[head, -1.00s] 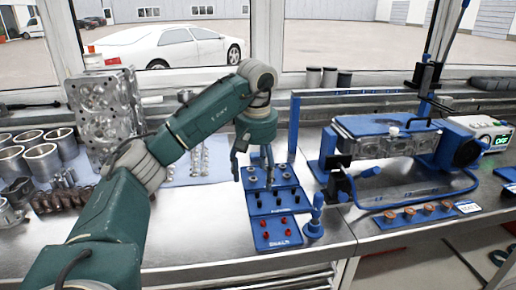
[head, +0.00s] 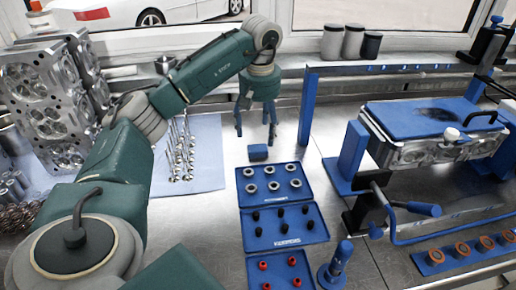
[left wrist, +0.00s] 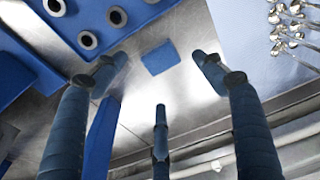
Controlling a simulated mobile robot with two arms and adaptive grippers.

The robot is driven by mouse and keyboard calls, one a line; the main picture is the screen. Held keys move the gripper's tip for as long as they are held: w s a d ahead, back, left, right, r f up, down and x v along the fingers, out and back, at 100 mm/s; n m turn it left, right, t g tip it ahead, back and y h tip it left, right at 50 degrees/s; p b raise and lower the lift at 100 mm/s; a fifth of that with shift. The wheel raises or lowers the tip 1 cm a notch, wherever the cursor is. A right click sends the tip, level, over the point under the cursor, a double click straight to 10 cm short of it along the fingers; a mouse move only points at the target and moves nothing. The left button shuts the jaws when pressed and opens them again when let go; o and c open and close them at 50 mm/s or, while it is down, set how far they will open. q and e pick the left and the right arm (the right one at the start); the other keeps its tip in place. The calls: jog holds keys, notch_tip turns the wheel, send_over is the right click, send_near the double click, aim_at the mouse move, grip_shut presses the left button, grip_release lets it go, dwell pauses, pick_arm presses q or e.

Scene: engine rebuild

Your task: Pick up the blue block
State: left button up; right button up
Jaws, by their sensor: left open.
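A small blue block (head: 258,153) lies on the metal bench just behind the back edge of the blue tray with metal rings (head: 241,190). My left gripper (head: 256,126) is open and empty above the block, its fingers pointing down. In the left wrist view the block (left wrist: 160,58) lies between and beyond the spread fingers of the left gripper (left wrist: 160,85), with a gap around it. No finger touches it. My right gripper is out of view.
Blue trays with black pieces (head: 250,232) and red pieces (head: 252,275) stand in front. A blue post (head: 308,108) rises to the right of the gripper. Metal valves (head: 181,150) lie on a pale cloth (head: 208,180) to the left. A blue fixture (head: 425,118) stands at right.

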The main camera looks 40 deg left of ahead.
aim_at(258, 148)
pick_arm(q)
jog(key=shift+s+f, duration=0.1)
jog(key=shift+f, duration=0.7)
jog(key=shift+a+f, duration=0.1)
jog(key=shift+f, duration=0.25)
jog(key=f, duration=0.2)
jog(key=f+p, duration=0.1)
jog(key=shift+w+a+f, duration=0.3)
jog(key=shift+f, duration=0.55)
jog(key=shift+w, duration=0.1)
jog(key=shift+c, duration=1.3)
jog(key=c, duration=0.9)
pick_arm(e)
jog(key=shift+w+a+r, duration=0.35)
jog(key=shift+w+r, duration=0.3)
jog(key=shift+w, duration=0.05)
